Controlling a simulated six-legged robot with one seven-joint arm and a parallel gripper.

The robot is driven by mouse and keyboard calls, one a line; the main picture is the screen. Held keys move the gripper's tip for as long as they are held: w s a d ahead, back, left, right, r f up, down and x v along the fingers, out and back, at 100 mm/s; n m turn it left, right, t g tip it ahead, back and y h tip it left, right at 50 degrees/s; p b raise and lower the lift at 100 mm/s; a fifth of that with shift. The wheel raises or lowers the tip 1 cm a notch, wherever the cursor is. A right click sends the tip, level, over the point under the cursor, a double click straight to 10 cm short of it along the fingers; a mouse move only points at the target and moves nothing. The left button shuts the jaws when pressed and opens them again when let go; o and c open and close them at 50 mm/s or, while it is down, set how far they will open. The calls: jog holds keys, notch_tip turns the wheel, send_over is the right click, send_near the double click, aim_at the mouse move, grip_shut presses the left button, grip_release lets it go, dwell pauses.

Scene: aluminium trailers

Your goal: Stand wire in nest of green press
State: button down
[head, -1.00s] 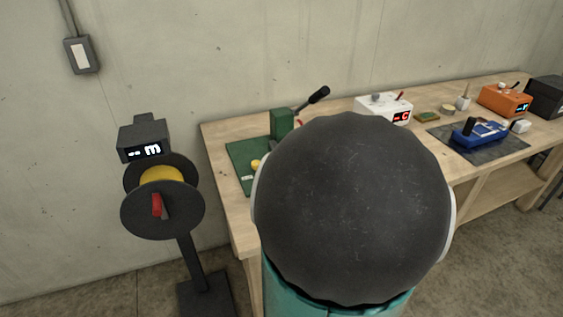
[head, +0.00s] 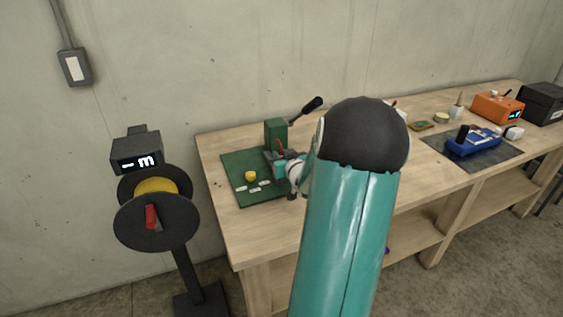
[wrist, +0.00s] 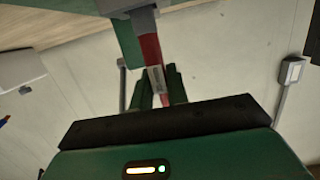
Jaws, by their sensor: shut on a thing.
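The green press (head: 276,132) stands on a green mat at the left end of the bench, its black-tipped lever raised to the right. My gripper (head: 270,157) is low in front of the press. It is shut on a red wire (head: 280,146). In the wrist view, which is turned over, the grey fingertips (wrist: 140,8) hold the red wire (wrist: 150,48) at the top. A pale band on the wire lies between two green prongs (wrist: 174,86). I cannot tell whether it sits in the nest. A green body with lights (wrist: 170,155), seemingly the press, fills the bottom.
The mat (head: 232,162) also bears a yellow piece (head: 251,176) and several small white pieces. A spool stand (head: 157,215) is left of the bench. A blue tool (head: 473,141) and an orange box (head: 497,107) stand farther right.

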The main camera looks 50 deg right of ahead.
jog(key=shift+f, duration=1.1)
jog(key=shift+f, duration=0.2)
jog(key=c, duration=1.4)
grip_release()
jog(key=shift+o, duration=0.2)
jog(key=shift+r, duration=0.1)
